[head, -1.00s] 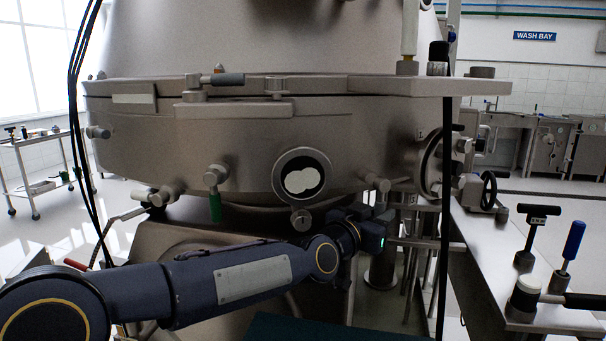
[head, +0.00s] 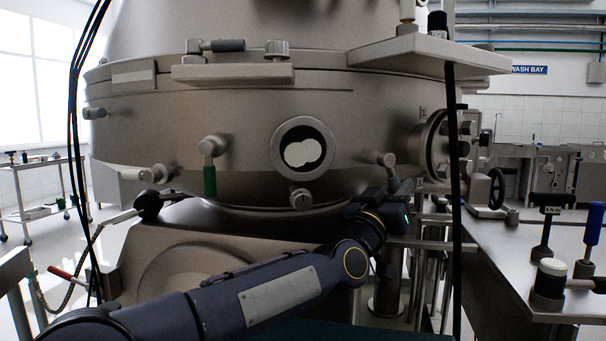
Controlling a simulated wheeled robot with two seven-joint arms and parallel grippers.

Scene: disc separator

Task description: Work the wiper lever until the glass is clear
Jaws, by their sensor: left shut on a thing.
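The round sight glass (head: 289,133) sits in a metal ring on the separator's side. It looks dark, with a pale patch (head: 302,153) over its lower middle. A small round knob (head: 301,197) is just below the ring. Right of the glass, a metal lever (head: 388,162) comes out of the body and slants down to my left gripper (head: 397,189). This gripper is shut on the lever's lower end, which its fingers mostly hide. I cannot tell for sure that this is the wiper lever. My right gripper is not in view.
A green-handled valve (head: 209,178) hangs left of the glass. A black cable (head: 453,180) runs down right of my gripper. A metal bench (head: 505,255) with upright-handled tools is at the right. A round side flange (head: 433,150) stands out nearby.

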